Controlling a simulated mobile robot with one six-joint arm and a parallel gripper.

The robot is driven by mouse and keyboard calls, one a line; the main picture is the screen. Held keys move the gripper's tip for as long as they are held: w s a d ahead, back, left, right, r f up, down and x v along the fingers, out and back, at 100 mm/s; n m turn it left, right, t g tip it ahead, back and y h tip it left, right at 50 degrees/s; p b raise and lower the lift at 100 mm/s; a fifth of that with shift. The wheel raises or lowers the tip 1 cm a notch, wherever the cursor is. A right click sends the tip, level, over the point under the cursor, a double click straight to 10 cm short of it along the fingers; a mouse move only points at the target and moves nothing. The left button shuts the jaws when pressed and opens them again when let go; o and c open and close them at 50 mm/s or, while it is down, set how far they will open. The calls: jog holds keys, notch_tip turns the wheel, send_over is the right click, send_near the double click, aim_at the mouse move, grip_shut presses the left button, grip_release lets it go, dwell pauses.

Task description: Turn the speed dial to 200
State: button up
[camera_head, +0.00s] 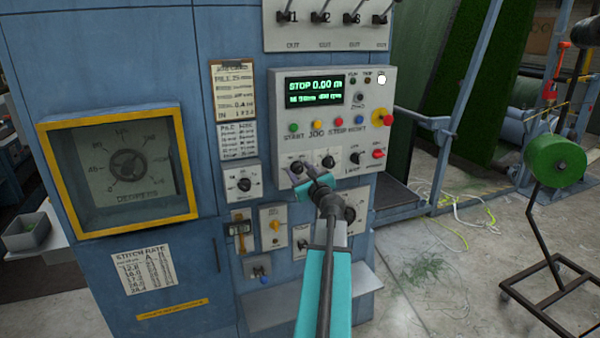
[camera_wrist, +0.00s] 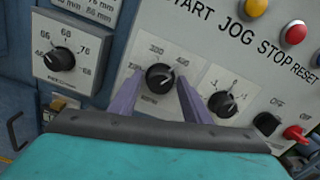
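The speed dial (camera_wrist: 160,76) is a round black knob on a white plate marked rpm, with numbers around it; 300 reads at the top and 400 at the right. I cannot clearly tell where its pointer stands. In the head view the dial (camera_head: 297,167) is partly hidden by my gripper. My gripper (camera_wrist: 160,80) is open, its two purple fingers on either side of the dial; I cannot tell if they touch it. My gripper also shows in the head view (camera_head: 308,174), in front of the panel (camera_head: 365,85). The green display (camera_head: 314,91) reads STOP 0.00 m, with a smaller line ending in rpm.
A similar dial (camera_wrist: 222,103) sits close to the right finger. A black knob (camera_wrist: 266,123) and a red switch (camera_wrist: 296,132) lie further right. Another dial (camera_wrist: 60,58) is on a separate plate at left. Buttons (camera_wrist: 256,8) run above. A ledge (camera_head: 330,300) juts out below.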

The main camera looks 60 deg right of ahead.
jog(key=c, duration=0.8)
jog(key=shift+c, duration=0.2)
